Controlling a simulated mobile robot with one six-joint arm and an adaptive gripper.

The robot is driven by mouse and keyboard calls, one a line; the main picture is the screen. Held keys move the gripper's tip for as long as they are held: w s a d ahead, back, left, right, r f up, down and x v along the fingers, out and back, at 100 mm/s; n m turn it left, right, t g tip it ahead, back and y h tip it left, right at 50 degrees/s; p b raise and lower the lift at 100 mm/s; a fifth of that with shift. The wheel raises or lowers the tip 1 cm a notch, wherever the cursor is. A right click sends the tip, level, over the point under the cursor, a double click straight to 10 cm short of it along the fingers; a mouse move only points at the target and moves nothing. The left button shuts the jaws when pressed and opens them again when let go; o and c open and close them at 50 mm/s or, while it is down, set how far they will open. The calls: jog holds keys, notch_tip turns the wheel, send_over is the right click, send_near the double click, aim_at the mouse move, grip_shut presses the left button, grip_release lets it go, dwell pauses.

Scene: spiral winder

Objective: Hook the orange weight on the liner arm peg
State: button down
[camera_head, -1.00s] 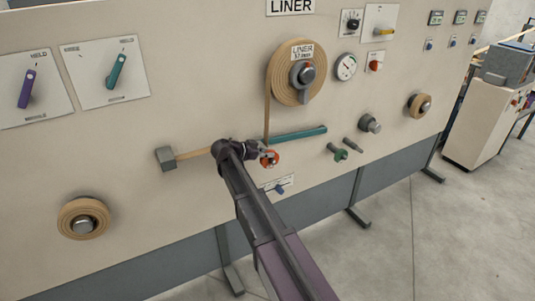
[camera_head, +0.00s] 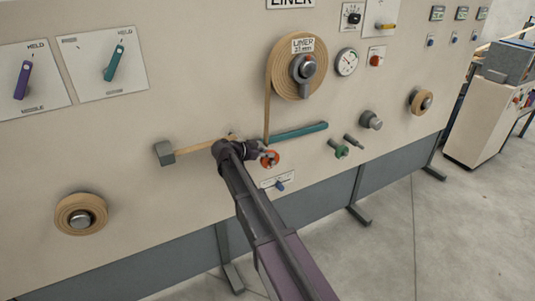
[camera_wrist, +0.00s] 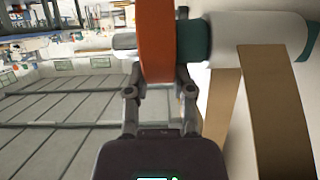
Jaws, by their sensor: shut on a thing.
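The orange weight (camera_head: 271,159) is at my gripper's tip in the head view, just below the left part of the teal liner arm (camera_head: 300,132). In the wrist view the orange weight (camera_wrist: 156,45) stands edge-on between the two fingers of my gripper (camera_wrist: 158,75), which is shut on it. A teal part (camera_wrist: 196,42) lies close to its right. A pale grey peg-like end (camera_wrist: 125,41) shows to the left of the weight. I cannot tell whether the weight is around it or beside it. My gripper (camera_head: 262,153) partly covers this area in the head view.
The liner roll (camera_head: 284,83) hangs above, its tan strip running down to the arm. A grey-ended wooden bar (camera_head: 187,151) is left of my gripper. A green knob (camera_head: 341,151) and a grey knob (camera_head: 371,121) stick out at right. A blue switch (camera_head: 280,186) sits below.

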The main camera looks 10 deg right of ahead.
aim_at(267, 162)
jog(key=shift+f+b, duration=2.55)
jog(key=shift+f, duration=0.1)
jog(key=shift+c, duration=2)
grip_release()
jog(key=shift+r, duration=0.25)
